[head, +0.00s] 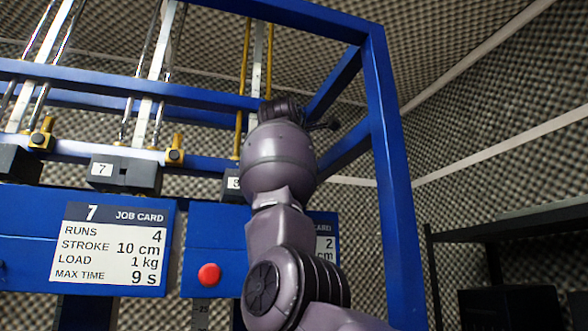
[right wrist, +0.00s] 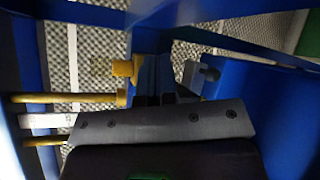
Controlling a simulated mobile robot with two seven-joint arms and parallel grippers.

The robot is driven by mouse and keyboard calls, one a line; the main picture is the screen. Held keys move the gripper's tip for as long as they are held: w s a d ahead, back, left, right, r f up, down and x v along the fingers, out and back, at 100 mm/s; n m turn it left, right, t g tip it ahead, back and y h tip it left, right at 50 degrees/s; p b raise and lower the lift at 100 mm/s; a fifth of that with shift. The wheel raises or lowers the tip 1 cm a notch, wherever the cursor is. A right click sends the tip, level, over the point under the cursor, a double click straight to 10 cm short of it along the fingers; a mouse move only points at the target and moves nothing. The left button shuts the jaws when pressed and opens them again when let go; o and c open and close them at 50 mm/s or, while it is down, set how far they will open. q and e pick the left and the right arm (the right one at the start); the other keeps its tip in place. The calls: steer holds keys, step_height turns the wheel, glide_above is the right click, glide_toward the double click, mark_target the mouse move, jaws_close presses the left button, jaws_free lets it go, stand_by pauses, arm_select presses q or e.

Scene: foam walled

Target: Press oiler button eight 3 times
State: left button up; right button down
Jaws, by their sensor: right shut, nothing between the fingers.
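My right arm comes in from the lower right in the head view and covers most of station eight. Its gripper is largely hidden behind the wrist there. In the right wrist view my right gripper (right wrist: 157,65) is shut and empty. A yellow fitting (right wrist: 124,68), likely the oiler at station eight, is just left of the fingertips; I cannot tell if they touch. The button on it cannot be made out. The number plate of station eight (head: 234,183) is partly covered by my arm. A similar brass oiler with a dark round button (head: 175,153) stands at station seven. My left gripper is out of view.
A red button (head: 209,274) is on the blue panel left of my arm. The job card of station seven (head: 114,244) is at left; another card (head: 326,243) is partly hidden. A blue frame post (head: 397,200) stands close right of my arm. A dark shelf (head: 510,225) is further right.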

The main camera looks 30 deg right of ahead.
steer(key=shift+w+d, duration=0.1)
steer(key=shift+w, duration=0.3)
steer(key=shift+w, duration=0.45)
stand_by(1.0)
steer(key=shift+s, duration=0.15)
steer(key=shift+s+b, duration=0.7)
steer(key=shift+b, duration=0.1)
